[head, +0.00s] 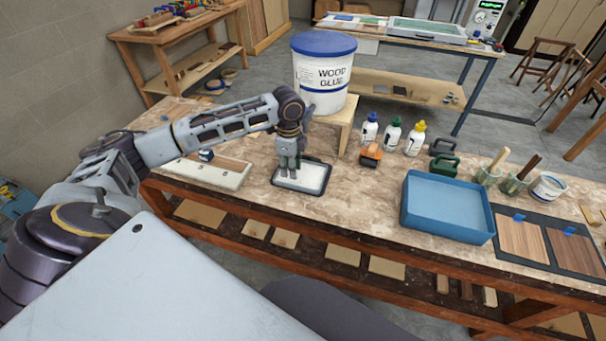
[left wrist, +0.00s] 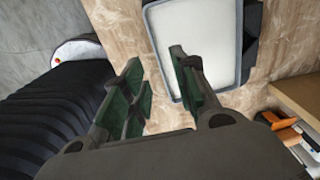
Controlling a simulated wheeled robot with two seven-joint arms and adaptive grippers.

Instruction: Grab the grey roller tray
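The grey roller tray (head: 313,178) lies flat on the workbench, with a dark grey rim and a pale inside. It also shows at the top of the left wrist view (left wrist: 205,42), cut off by the top edge. My left gripper (head: 289,170) points down over the tray's left part and hides some of it. In the left wrist view, the left gripper (left wrist: 157,62) has its two green-padded fingers apart with nothing held between them. One finger overlaps the tray's edge and the other is outside it. I cannot tell whether they touch the tray. My right gripper is not in view.
A wood glue bucket (head: 324,75) stands on a wooden stand (head: 336,119) behind the tray. An orange-handled tool (head: 371,155) and several glue bottles (head: 393,136) are to the right, then a blue bin (head: 447,206). A pale board (head: 212,173) lies left.

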